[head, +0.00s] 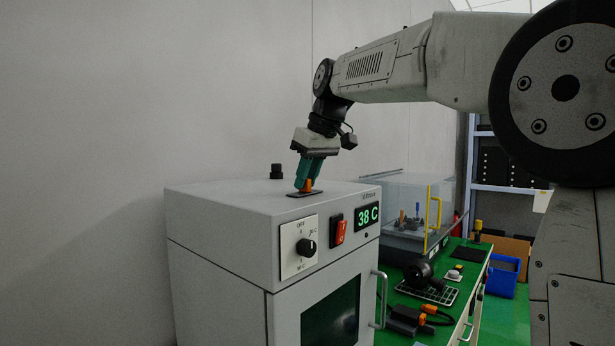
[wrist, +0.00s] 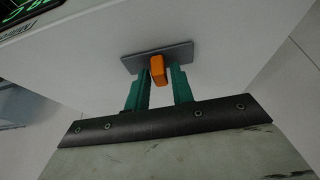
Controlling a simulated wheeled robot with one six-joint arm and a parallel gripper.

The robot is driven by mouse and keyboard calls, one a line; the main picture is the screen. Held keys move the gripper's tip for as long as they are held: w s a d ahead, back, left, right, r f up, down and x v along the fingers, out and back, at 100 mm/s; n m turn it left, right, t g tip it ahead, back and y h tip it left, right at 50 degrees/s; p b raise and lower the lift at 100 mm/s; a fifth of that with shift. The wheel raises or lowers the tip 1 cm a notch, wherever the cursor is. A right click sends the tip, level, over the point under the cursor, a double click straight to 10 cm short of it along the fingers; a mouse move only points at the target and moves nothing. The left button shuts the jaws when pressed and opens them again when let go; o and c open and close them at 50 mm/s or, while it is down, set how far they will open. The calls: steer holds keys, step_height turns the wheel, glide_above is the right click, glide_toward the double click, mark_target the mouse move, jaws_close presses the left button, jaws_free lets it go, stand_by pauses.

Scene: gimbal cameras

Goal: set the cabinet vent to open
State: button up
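The cabinet (head: 215,210) is a light grey box with a dial, a red switch and a display reading 38 C on its front. On its top is the vent, a dark flat plate (head: 296,194) with an orange slider knob (head: 309,184). In the wrist view the knob (wrist: 158,70) stands on the plate (wrist: 178,54). My gripper (head: 307,182) is over the vent with its green fingers pointing down. In the wrist view its fingers (wrist: 160,82) are apart, one on each side of the knob, with gaps visible. The knob's exact slot position is hidden.
A black cylindrical fitting (head: 277,171) stands on the cabinet top, left of the vent. To the right is a green workbench (head: 468,272) with a wire rack (head: 440,292), tools and a clear enclosure. A blue bin (head: 503,277) is beyond. A wall is behind the cabinet.

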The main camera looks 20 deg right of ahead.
jaws_close()
steer(key=shift+w+d, duration=0.5)
steer(key=shift+d, duration=0.4)
steer(key=shift+w+d, duration=0.55)
steer(key=shift+d, duration=0.4)
steer(key=shift+w+d, duration=0.5)
steer(key=shift+d, duration=0.4)
steer(key=shift+r, duration=0.1)
steer(key=shift+o, duration=2.1)
jaws_free()
steer(key=shift+d, duration=0.2)
steer(key=shift+a, duration=0.1)
steer(key=v, duration=0.7)
steer(key=shift+r, duration=0.25)
steer(key=shift+s, duration=0.1)
